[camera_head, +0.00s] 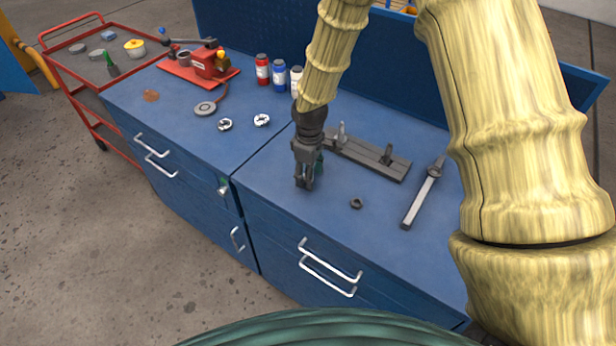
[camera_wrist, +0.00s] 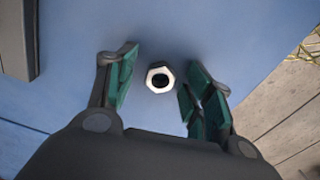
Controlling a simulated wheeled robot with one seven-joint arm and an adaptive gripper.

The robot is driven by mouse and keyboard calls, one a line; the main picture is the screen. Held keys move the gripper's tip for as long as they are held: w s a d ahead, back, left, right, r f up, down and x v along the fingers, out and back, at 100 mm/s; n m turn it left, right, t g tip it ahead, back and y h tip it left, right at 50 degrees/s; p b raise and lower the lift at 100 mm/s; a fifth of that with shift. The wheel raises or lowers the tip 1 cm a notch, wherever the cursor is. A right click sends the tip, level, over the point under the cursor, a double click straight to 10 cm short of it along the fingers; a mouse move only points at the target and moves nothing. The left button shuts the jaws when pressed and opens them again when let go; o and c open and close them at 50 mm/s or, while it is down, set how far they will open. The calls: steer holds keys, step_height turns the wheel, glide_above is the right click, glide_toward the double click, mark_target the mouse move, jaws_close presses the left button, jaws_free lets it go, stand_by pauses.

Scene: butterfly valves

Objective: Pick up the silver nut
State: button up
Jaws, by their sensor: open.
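The silver nut (camera_head: 356,203) lies flat on the blue worktop near its front edge, to the right of my gripper in the head view. In the wrist view the hexagonal nut (camera_wrist: 159,78) shows bright with a dark hole, framed in the gap between the fingertips. My gripper (camera_head: 305,182) points down over the worktop, apart from the nut; how high its tips are is hard to tell. In the wrist view my gripper (camera_wrist: 162,75) is open, with green pads on both fingers and nothing held.
A grey fixture plate (camera_head: 370,157) with upright posts lies behind my gripper. A long grey bar tool (camera_head: 423,195) lies right of the nut. The worktop around the nut is clear.

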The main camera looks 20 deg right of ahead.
steer(key=shift+s+r, duration=0.15)
steer(key=shift+c, duration=1)
steer(key=c, duration=0.9)
steer(key=shift+r+b, duration=0.55)
steer(key=shift+r, duration=0.15)
steer(key=shift+r+b, duration=0.45)
steer(key=shift+r, duration=0.45)
steer(key=s+a+b, duration=0.1)
steer(key=s+a, duration=0.1)
steer(key=s, duration=0.3)
steer(key=s+a+r+b, duration=0.1)
steer(key=s+b, duration=0.1)
steer(key=s, duration=0.3)
steer(key=s+a+b, duration=0.1)
steer(key=s+a, duration=0.1)
steer(key=s, duration=0.3)
steer(key=shift+a+r, duration=0.3)
steer(key=shift+r, duration=0.05)
steer(key=shift+w, duration=0.1)
